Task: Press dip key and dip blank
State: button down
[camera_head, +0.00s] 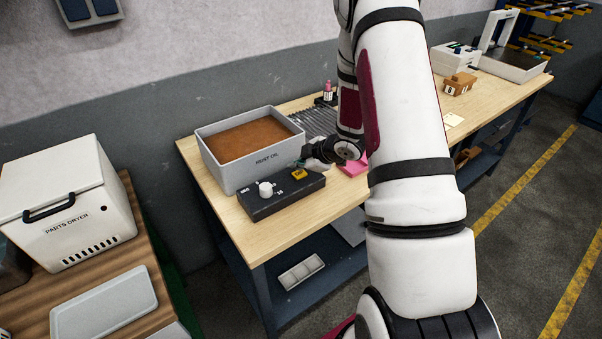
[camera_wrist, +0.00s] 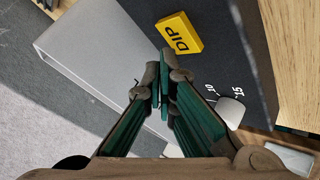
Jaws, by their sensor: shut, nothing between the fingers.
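The yellow DIP key (camera_head: 299,174) sits on the black control box (camera_head: 262,203) in front of the oil tank (camera_head: 214,158). In the wrist view the DIP key (camera_wrist: 180,35) lies just beyond my fingertips, and I see no contact. My gripper (camera_head: 309,155) is by the tank's right front corner, above the box's far end. In the wrist view my gripper (camera_wrist: 161,80) is shut and empty. The tank holds brown oil (camera_head: 248,138). I cannot make out a blank; the oil surface shows nothing on it.
A white dial knob (camera_head: 265,189) stands on the box left of the key. A ribbed grey rack (camera_head: 313,121) and a pink item (camera_head: 352,168) lie near my arm. The parts dryer (camera_head: 66,204) stands on a separate bench at left. My arm hides part of the wooden bench.

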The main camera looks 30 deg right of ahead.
jog(key=shift+r, duration=0.1)
jog(key=shift+r+p, duration=1.15)
jog(key=shift+r, duration=1.25)
jog(key=shift+w+r, duration=0.1)
notch_tip(320, 180, up, 6)
jog(key=m+h, duration=0.1)
jog(key=h, duration=0.1)
send_over(298, 174)
jog(key=w, duration=0.1)
jog(key=s+a+r+m+h+b, duration=0.1)
jog(key=s+a+r+m+h, duration=0.15)
jog(key=r, duration=0.55)
jog(key=s+a+r+m+h+b, duration=0.15)
jog(key=s+r+m, duration=0.25)
jog(key=r, duration=0.4)
jog(key=s+a+r+m+g+y, duration=0.1)
jog(key=s+a+m+y, duration=0.1)
jog(key=s+a, duration=0.5)
jog(key=s+a+r+m+g+y+b, duration=0.1)
jog(key=s+a, duration=0.7)
jog(key=s, duration=0.8)
jog(key=shift+s+a+r+m+g+y, duration=0.15)
jog(key=shift+s+r+m+g+y, duration=0.2)
jog(key=shift+m+g, duration=0.35)
